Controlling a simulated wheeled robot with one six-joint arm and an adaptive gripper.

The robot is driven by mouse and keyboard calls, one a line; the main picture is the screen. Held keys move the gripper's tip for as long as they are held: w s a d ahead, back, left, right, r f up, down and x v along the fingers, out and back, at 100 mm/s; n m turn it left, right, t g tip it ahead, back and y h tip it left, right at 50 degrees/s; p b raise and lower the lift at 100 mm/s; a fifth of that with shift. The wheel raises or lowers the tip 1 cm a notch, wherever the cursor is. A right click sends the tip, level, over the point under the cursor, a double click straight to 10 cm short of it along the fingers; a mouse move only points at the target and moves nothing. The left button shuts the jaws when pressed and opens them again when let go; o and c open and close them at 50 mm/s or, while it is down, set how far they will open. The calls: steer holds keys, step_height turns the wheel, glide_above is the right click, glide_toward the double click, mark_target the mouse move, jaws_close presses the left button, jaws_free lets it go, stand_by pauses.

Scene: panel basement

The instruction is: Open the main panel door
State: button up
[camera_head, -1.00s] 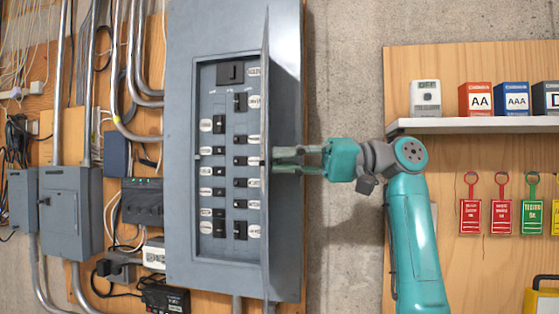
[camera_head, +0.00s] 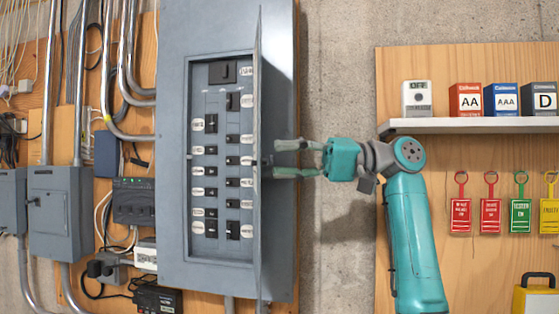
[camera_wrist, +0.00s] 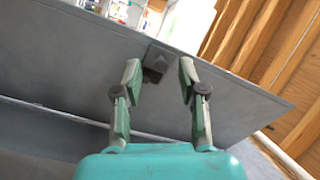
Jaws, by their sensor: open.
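The main panel door (camera_head: 258,90) stands swung out from the grey breaker panel (camera_head: 173,150) and is seen almost edge-on in the head view. The rows of black breakers (camera_head: 232,160) show to its left. My gripper (camera_head: 277,158) is to the right of the door, with its two fingers spread apart. In the wrist view, the door (camera_wrist: 60,70) is a grey sheet across the picture. Its small dark latch (camera_wrist: 155,60) lies at the gap between the open fingertips (camera_wrist: 158,72). I cannot tell whether a finger touches it.
A shelf (camera_head: 470,126) with battery boxes and hanging tags (camera_head: 460,215) are on the wooden board at right. Grey boxes (camera_head: 60,215), conduits and cables crowd the left. Bare concrete wall (camera_head: 335,80) lies between the panel and the board.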

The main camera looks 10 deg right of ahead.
steer(key=d, duration=1)
steer(key=shift+s+d, duration=0.2)
steer(key=shift+s, duration=0.1)
